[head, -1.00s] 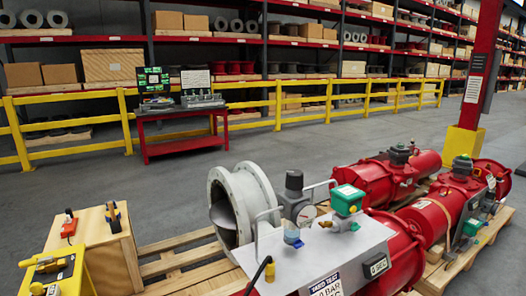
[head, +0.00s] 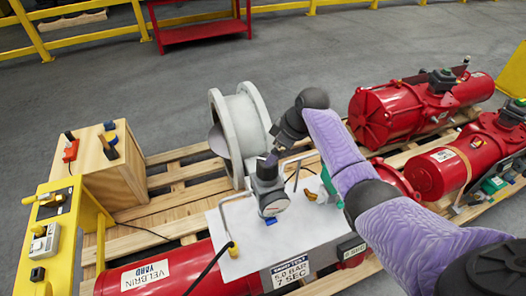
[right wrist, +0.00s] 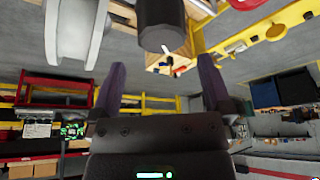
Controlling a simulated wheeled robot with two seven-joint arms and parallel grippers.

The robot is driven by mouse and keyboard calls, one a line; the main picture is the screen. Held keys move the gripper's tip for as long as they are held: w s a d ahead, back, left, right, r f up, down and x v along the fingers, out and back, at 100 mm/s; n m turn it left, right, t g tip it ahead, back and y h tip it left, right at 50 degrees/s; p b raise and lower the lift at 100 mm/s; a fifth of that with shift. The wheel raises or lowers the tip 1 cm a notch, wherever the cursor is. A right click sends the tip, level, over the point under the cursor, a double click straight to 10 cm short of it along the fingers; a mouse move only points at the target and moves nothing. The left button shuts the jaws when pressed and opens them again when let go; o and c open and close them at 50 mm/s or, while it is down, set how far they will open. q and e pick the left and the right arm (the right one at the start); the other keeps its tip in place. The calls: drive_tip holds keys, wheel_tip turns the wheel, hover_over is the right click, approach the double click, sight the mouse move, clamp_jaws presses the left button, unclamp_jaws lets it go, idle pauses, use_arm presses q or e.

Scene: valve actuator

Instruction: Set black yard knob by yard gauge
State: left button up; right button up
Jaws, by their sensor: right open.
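The dark knob (head: 267,167) tops a grey regulator (head: 268,190) on the grey panel (head: 300,228). The gauge (head: 281,204) is a small pale dial on the regulator's front; its reading is too small to make out. A plate (head: 290,270) on the panel's front reads "5.0 BAR 7 SEC". My right gripper (head: 272,157) is at the knob's top, reaching in from the right. In the right wrist view the gripper (right wrist: 160,90) is open and the knob (right wrist: 162,22) stands ahead of its spread fingers, with no contact visible. My left gripper is not in view.
A grey flanged pipe piece (head: 245,125) stands behind the regulator on the wooden pallet (head: 175,210). A bent handle rises beside the regulator. Red actuators (head: 400,112) lie at right.

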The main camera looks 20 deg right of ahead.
drive_tip(key=b+x, duration=0.3)
drive_tip(key=x, duration=0.4)
drive_tip(key=shift+f, duration=0.1)
drive_tip(key=shift+w+a+f, duration=0.1)
drive_tip(key=shift+a+f, duration=0.1)
drive_tip(key=shift+f, duration=0.25)
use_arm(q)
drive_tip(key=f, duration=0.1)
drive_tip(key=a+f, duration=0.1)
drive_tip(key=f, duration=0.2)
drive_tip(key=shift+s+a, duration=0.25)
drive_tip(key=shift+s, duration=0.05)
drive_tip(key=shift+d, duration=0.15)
